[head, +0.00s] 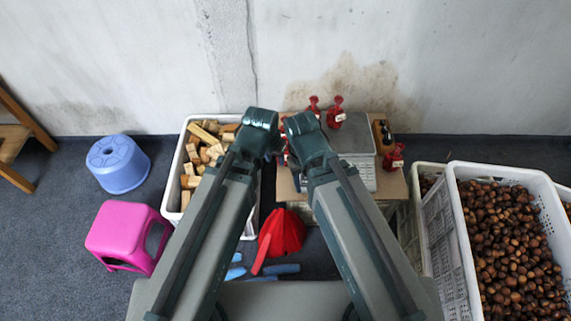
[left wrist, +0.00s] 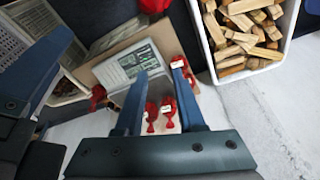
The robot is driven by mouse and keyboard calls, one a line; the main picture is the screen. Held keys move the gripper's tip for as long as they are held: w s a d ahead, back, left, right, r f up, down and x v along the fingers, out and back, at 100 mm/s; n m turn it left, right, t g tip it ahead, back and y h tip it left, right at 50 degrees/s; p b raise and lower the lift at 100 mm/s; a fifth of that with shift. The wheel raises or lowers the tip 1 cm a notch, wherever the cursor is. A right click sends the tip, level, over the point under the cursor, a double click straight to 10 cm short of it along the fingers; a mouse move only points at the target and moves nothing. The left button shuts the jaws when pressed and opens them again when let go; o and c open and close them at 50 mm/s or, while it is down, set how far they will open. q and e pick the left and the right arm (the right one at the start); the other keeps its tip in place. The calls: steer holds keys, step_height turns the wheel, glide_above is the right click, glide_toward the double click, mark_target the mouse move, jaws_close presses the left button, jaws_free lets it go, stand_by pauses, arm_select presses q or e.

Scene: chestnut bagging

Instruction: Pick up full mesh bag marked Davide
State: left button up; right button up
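Several small red mesh bags with white tags stand on the tan table (head: 288,190). Two, one bag (head: 335,112) and another bag (head: 313,106), are at its back, and a third bag (head: 393,158) is at its right. No name on a tag is readable, so I cannot tell which is Davide's. In the left wrist view, my left gripper (left wrist: 160,68) is open over the table, with two bags (left wrist: 160,116) showing between its fingers, apparently not gripped. A dark blue part at that view's left may be my right gripper (left wrist: 45,70); its state is unclear.
A scale (head: 355,145) sits on the table. A crate of wood blocks (head: 178,175) stands left, crates of chestnuts (head: 458,215) right. A blue stool (head: 118,165), a pink stool (head: 128,232) and a red object (head: 283,235) are on the floor. The wall is close behind.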

arm_select(q)
steer(key=w+f+t+h+b, duration=0.1)
steer(key=w+f+t+b, duration=0.2)
steer(key=b, duration=0.9)
steer(key=w+f+t+h+b, duration=0.1)
steer(key=w+f+t+b, duration=0.2)
steer(key=w+f+b, duration=0.6)
steer(key=w+f+t+h+b, duration=0.1)
steer(key=w+f+t+b, duration=0.3)
steer(key=f+b, duration=1)
steer(key=w+b, duration=0.1)
steer(key=w, duration=0.1)
steer(key=shift+w+n+b, duration=0.3)
steer(key=shift+n+b, duration=0.05)
steer(key=shift+n, duration=0.05)
steer(key=shift+d, duration=0.1)
steer(key=b+x, duration=0.3)
steer(key=x, duration=0.5)
steer(key=shift+w+f, duration=0.15)
steer(key=shift+w, duration=0.05)
steer(key=shift+b+x, duration=1)
steer(key=shift+x, duration=1.7)
steer(key=shift+w+r, duration=0.1)
steer(key=shift+r, duration=0.15)
steer(key=shift+c, duration=0.3)
jaws_close()
